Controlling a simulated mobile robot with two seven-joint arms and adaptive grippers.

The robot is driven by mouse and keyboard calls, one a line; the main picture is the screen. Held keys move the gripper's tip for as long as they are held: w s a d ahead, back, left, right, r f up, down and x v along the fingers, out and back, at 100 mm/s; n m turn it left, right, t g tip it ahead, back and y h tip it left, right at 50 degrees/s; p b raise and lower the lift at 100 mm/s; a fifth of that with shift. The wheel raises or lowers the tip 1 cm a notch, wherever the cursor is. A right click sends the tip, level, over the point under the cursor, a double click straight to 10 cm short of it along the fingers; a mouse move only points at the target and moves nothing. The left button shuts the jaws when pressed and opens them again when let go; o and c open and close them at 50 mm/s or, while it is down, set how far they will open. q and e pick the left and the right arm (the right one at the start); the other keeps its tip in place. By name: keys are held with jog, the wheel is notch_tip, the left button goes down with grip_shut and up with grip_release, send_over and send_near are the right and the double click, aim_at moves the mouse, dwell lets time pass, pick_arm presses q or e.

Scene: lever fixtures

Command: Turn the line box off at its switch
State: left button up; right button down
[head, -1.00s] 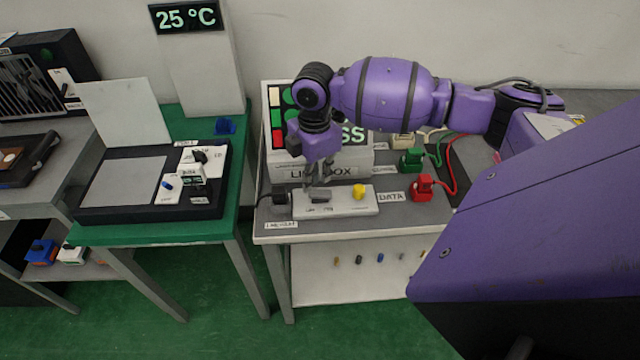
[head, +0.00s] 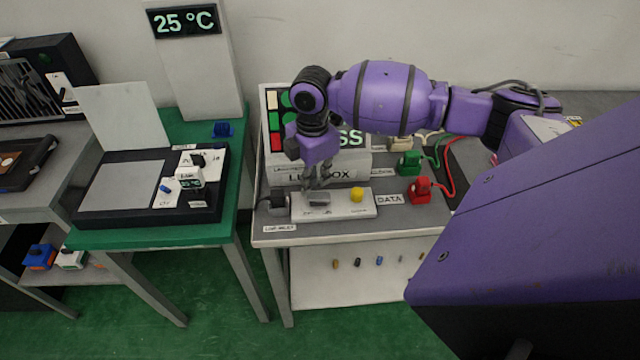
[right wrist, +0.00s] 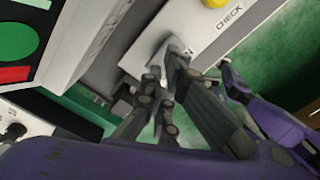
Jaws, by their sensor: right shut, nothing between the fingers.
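The line box (head: 320,174) is a white housing on the grey table, with a panel of coloured lamps and the letters "SS" showing past my arm. In front of it lies a white switch strip (head: 340,209) with a grey rocker switch (head: 319,200) and a yellow button (head: 357,195). My right gripper (head: 317,186) is shut and empty, pointing down at the back edge of the rocker; contact cannot be told. In the right wrist view its fingers (right wrist: 163,76) hide most of the rocker.
A black plug (head: 277,199) sits at the strip's left end. Red (head: 420,190) and green (head: 409,163) connectors with cables stand to the right, near a DATA label. A green-topped table (head: 150,234) with a black device stands to the left.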

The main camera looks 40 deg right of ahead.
aim_at(314, 196)
pick_arm(q)
jog(key=shift+s+f+b, duration=0.35)
jog(key=shift+s+f, duration=0.1)
jog(key=shift+f, duration=0.05)
pick_arm(e)
jog(key=shift+s+f, duration=0.1)
jog(key=shift+f, duration=1.65)
dwell(0.5)
